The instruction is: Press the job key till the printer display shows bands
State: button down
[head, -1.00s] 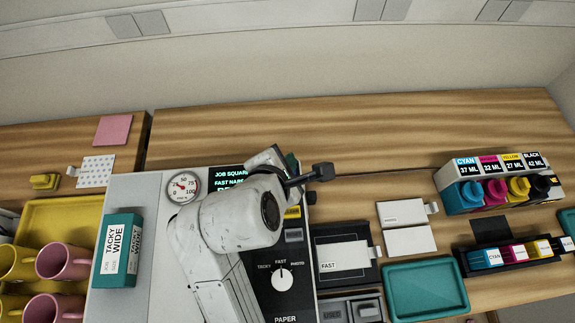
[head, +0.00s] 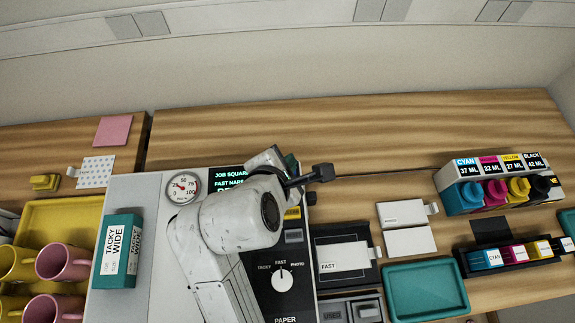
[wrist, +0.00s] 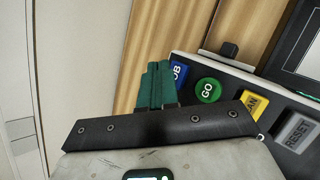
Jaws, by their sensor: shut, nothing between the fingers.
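The blue job key (wrist: 178,73) shows in the wrist view with the letters "OB" visible, its left part hidden behind my gripper. My gripper (wrist: 157,80) has green fingers, shut and empty, at the job key's left side; I cannot tell whether they touch it. In the head view only a bit of green of the gripper (head: 291,160) shows behind my arm. The printer display (head: 229,176) reads "JOB SQUARE" and "FAST NAR…"; the large line below is mostly hidden by my arm. No bands show on the visible part.
Beside the job key are a green GO key (wrist: 208,90), a yellow key (wrist: 253,105) and a grey RESET key (wrist: 296,132). A dial (head: 281,279) points to FAST. A teal box (head: 118,250) and mugs (head: 64,262) stand left; ink bottles (head: 495,190) stand right.

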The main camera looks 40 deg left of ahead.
jog(key=shift+f, duration=0.15)
dwell(0.7)
jog(key=shift+f, duration=0.25)
jog(key=shift+f, duration=0.5)
dwell(0.6)
jog(key=shift+r+p, duration=0.1)
jog(key=shift+p, duration=0.25)
jog(key=shift+r+p, duration=0.85)
jog(key=shift+p, duration=0.35)
notch_tip(320, 180, up, 3)
jog(key=p, duration=0.3)
jog(key=shift+f, duration=0.15)
jog(key=shift+r, duration=1.15)
